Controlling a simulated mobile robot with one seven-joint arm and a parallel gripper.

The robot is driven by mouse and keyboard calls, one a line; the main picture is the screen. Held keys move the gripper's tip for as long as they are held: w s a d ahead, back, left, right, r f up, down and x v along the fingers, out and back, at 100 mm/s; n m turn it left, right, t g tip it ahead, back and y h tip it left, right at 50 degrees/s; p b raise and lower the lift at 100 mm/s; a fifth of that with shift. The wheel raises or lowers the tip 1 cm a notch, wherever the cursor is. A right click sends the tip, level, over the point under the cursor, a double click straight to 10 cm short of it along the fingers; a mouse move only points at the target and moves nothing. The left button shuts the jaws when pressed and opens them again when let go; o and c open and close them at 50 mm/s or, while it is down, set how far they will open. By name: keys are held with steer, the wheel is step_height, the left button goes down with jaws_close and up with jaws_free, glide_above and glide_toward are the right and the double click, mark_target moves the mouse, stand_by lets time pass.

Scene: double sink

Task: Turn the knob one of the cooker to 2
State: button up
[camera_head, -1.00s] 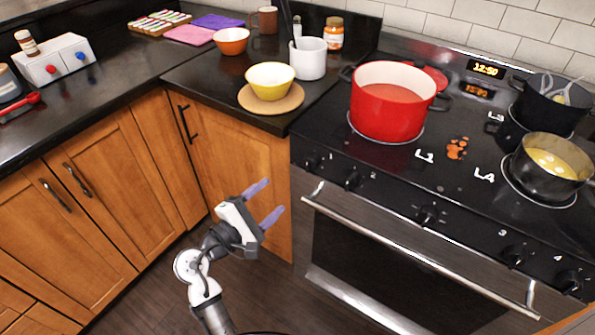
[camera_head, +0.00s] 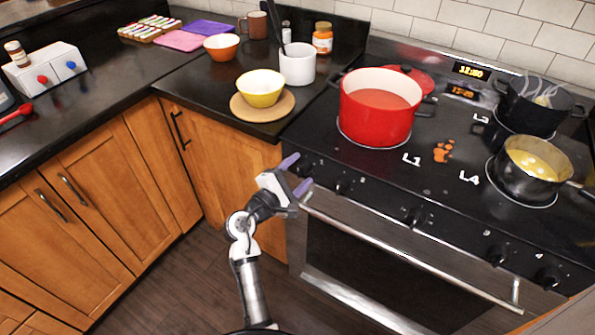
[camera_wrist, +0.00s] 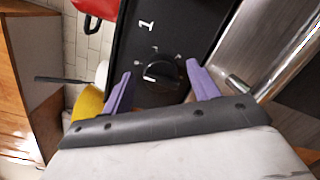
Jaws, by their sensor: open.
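Knob one (camera_wrist: 162,74) is a black round knob on the cooker's dark front panel (camera_head: 385,195), with a white "1" printed beside it in the wrist view. My gripper (camera_head: 297,174) is at the left end of this panel in the head view. In the wrist view its two purple fingers (camera_wrist: 159,80) are open, one on each side of the knob. I cannot tell whether they touch it. In the head view knob one is largely hidden by the gripper. Knob 2 (camera_head: 342,186) is just to the right.
The oven handle (camera_head: 410,250) runs below the knobs, close to the gripper; it also shows in the wrist view (camera_wrist: 290,72). A red pot (camera_head: 376,118) stands on the hob above. A yellow bowl (camera_head: 261,90) is on the counter to the left. The floor in front is clear.

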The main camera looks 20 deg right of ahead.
steer(key=c, duration=1)
steer(key=shift+o, duration=0.2)
